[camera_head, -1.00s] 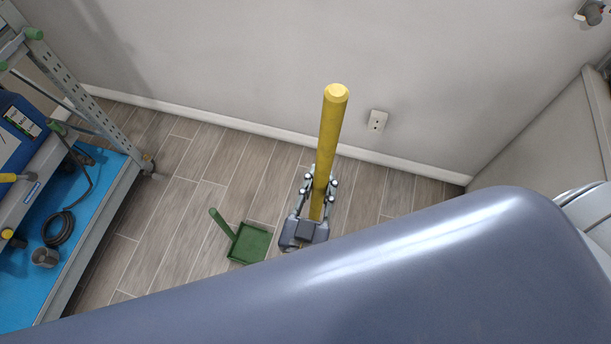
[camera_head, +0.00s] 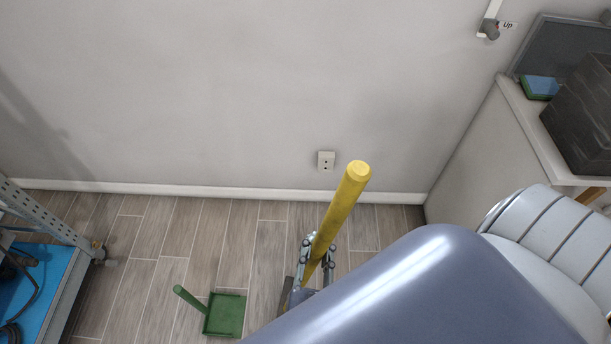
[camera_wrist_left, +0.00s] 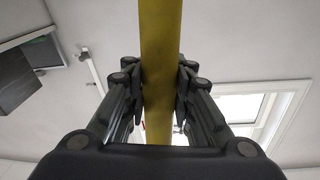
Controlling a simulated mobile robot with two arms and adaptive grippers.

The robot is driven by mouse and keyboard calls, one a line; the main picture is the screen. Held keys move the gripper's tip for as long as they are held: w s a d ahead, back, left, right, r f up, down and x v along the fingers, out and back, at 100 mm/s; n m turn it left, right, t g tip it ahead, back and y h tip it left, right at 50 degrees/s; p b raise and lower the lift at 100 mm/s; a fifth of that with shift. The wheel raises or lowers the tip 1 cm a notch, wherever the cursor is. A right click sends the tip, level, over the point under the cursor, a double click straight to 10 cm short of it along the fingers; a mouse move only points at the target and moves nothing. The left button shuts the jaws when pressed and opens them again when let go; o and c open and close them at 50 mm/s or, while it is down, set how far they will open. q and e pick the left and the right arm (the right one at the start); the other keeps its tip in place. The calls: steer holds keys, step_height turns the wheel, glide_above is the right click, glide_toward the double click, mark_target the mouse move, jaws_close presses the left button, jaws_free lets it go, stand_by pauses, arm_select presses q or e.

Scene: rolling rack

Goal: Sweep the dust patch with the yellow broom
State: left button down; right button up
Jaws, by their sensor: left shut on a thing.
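The yellow broom (camera_head: 342,212) shows as a thick handle that stands tilted, its top leaning to the right in the head view. My left gripper (camera_head: 317,262) is shut around the handle below its top. In the left wrist view the handle (camera_wrist_left: 160,50) runs between the two fingers of my left gripper (camera_wrist_left: 161,92), which press on it from both sides. The broom's head is hidden behind my own arm. I see no dust patch in these frames. My right gripper is not in view.
A green dustpan (camera_head: 226,315) lies on the wood-plank floor (camera_head: 190,240), left of the broom. A metal rack with a blue shelf (camera_head: 38,285) stands at the left. A wall with a socket (camera_head: 326,161) is behind. A counter (camera_head: 540,130) stands at the right.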

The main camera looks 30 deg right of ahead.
arm_select(q)
steer(key=d+n, duration=0.1)
steer(key=d+r+n+y, duration=0.1)
steer(key=s+d+n+y, duration=0.1)
steer(key=shift+d+r+t, duration=0.2)
steer(key=shift+d+t, duration=0.1)
steer(key=shift+d, duration=0.1)
steer(key=w+a+p, duration=0.4)
steer(key=w+a, duration=0.4)
steer(key=a, duration=0.4)
steer(key=w+a+p, duration=0.5)
steer(key=w+a, duration=0.3)
steer(key=a, duration=0.4)
steer(key=shift+a+r, duration=0.35)
steer(key=shift+w, duration=0.1)
